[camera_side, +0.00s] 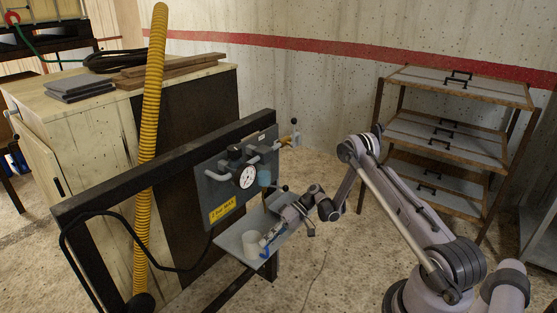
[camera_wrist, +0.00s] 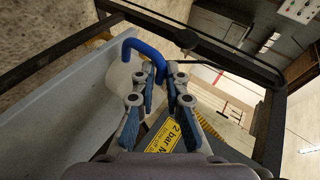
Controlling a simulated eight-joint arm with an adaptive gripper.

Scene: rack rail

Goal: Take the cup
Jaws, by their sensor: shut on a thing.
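The cup (camera_side: 250,243) is pale whitish and stands upright on the grey shelf (camera_side: 231,242), near its left end. Its pale side also shows in the wrist view (camera_wrist: 120,76), partly hidden by my finger. A blue curved handle (camera_wrist: 143,46) arches from the cup to my fingertips. My gripper (camera_side: 267,243) is just right of the cup, and it fills the middle of the wrist view (camera_wrist: 167,76). Its blue-padded fingers are shut on the blue handle. I cannot tell whether the cup touches the shelf or is slightly raised.
A grey panel (camera_side: 218,192) with a gauge (camera_side: 247,177), valves and a yellow label (camera_side: 222,210) stands behind the shelf. A dark frame bar (camera_side: 160,172) and a yellow hose (camera_side: 149,130) are to the left. Open floor (camera_side: 330,265) lies right of the shelf.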

